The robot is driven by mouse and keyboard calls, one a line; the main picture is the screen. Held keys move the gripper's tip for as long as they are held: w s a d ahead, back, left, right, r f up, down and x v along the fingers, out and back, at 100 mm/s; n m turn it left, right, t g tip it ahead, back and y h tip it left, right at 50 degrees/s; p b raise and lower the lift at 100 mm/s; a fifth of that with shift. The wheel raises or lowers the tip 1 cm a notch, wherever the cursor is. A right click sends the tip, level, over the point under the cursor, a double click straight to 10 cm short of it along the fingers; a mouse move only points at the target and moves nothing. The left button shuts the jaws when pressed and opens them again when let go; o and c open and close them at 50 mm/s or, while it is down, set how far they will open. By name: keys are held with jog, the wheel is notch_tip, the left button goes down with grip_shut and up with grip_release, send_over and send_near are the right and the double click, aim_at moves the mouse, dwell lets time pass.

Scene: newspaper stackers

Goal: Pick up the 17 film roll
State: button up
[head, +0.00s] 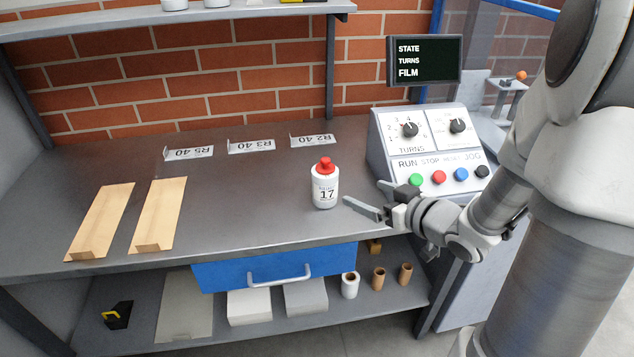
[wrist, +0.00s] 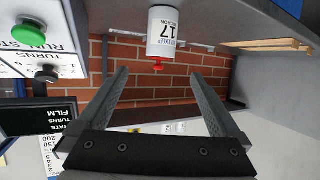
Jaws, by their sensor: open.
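A white cylinder with a red cap and the number 17 on its label (head: 324,189) stands upright on the grey worktop, right of its middle. It looks like a capped bottle; it is the only thing I see marked 17. The wrist view is upside down, and there the white cylinder (wrist: 161,32) shows at the top centre, beyond the fingertips. My gripper (head: 362,191) is open and empty, just right of the cylinder and apart from it. Both fingers (wrist: 158,73) show in the wrist view with nothing between them.
A control panel (head: 428,150) with knobs and coloured buttons stands close behind my gripper on the right. Labelled holders (head: 251,147) line the back; two tan trays (head: 160,212) lie at left. A white roll (head: 349,287) and brown rolls (head: 378,279) are on the lower shelf.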

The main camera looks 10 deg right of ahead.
aim_at(332, 182)
jog(key=b+x, duration=0.3)
jog(key=x, duration=0.8)
jog(key=shift+w+a, duration=0.1)
jog(key=shift+w, duration=0.2)
jog(key=b+x, duration=0.2)
jog(key=x, duration=0.2)
jog(key=shift+a+f, duration=0.15)
jog(key=shift+f, duration=0.1)
jog(key=shift+w+a, duration=0.2)
jog(key=shift+w, duration=0.35)
jog(key=c, duration=1.5)
